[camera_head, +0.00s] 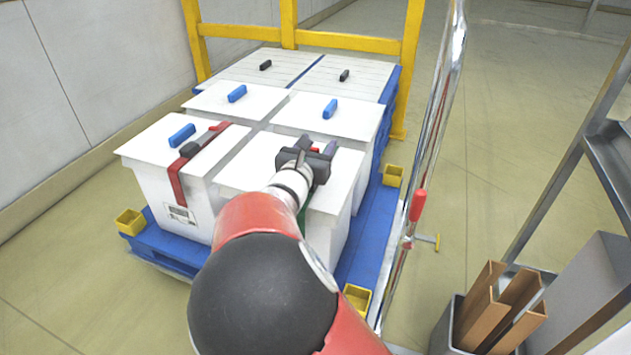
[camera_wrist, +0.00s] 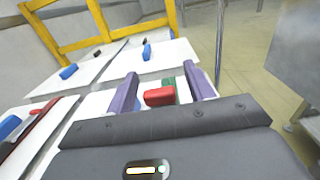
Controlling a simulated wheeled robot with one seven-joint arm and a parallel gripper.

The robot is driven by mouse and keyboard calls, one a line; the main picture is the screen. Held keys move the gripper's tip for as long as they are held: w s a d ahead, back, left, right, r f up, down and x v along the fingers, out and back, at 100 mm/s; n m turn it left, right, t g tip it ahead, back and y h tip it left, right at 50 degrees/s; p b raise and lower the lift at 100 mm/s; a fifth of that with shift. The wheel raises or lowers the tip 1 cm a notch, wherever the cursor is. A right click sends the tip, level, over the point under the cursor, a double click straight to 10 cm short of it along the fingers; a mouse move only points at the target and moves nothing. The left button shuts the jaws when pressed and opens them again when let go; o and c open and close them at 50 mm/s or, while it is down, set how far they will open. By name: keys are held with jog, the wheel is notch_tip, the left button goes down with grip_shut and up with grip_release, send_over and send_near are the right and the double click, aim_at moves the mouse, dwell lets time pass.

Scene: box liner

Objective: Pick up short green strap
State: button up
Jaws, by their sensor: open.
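The green strap shows as a small green strip (camera_head: 302,216) on the front of the near right white box (camera_head: 247,175), mostly hidden behind my arm in the head view. In the wrist view a green piece of the strap (camera_wrist: 169,86) lies between my fingers, beside and partly behind a red block (camera_wrist: 159,97), which looks like its buckle. My gripper (camera_head: 313,155) is over the top of that box. Its two purple fingers are apart in the wrist view (camera_wrist: 160,82), on either side of the red block, and hold nothing. Contact with the block cannot be told.
A red strap (camera_head: 178,183) with a dark buckle runs over the near left box. Blue handles (camera_head: 181,135) stand on other lids. A yellow frame (camera_head: 350,41) rises behind the blue pallet (camera_head: 371,229). A shiny metal post (camera_head: 435,130) stands close on the right.

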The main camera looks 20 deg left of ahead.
grip_shut()
jog(key=shift+r, duration=0.15)
dwell(0.4)
